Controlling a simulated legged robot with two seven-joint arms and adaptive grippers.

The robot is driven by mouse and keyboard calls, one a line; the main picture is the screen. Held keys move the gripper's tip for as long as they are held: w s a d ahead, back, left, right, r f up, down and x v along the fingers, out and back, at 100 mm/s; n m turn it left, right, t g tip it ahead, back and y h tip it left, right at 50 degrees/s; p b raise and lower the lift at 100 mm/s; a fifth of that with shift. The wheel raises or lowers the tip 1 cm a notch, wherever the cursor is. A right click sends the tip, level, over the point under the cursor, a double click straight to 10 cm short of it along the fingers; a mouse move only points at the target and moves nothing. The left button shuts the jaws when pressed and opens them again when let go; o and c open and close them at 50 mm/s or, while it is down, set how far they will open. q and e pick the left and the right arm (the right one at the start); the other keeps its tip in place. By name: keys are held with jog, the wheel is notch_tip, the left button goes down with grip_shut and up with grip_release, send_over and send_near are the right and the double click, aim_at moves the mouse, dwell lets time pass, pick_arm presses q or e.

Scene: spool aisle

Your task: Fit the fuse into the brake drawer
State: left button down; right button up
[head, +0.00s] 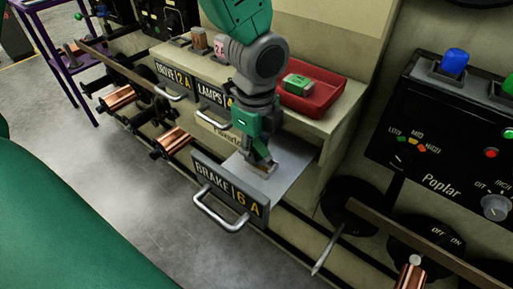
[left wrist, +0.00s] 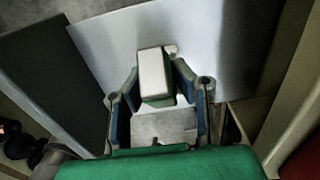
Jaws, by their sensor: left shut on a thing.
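The brake drawer (head: 229,189) stands pulled out, with a dark front labelled BRAKE 6 A and a silver handle. My left gripper (head: 262,166) is over the drawer's pale inside, pointing down. In the left wrist view, the left gripper (left wrist: 157,97) is shut on a block with a pale face and green sides, the fuse (left wrist: 154,70). The pale drawer floor (left wrist: 215,45) lies behind the fuse. I cannot tell whether the fuse touches the floor. In the head view the fingers mostly hide the fuse. My right gripper is not in view.
A red tray (head: 325,101) with a green block (head: 298,84) sits on the ledge right of my arm. The DRIVE (head: 173,77) and LAMPS (head: 210,95) drawers are to the left. The Poplar panel (head: 440,150) is at right. Copper spools (head: 172,141) line the lower front.

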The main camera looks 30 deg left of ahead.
pick_arm(q)
jog(key=shift+s+d+r, duration=0.1)
jog(key=shift+d+r, duration=0.05)
jog(key=shift+d, duration=0.2)
jog(key=shift+d+f, duration=0.15)
jog(key=shift+f, duration=0.35)
jog(key=shift+s+a+f, duration=0.1)
jog(key=shift+a, duration=0.15)
jog(key=c, duration=1.4)
grip_release()
jog(key=shift+o, duration=0.3)
jog(key=shift+f, duration=0.1)
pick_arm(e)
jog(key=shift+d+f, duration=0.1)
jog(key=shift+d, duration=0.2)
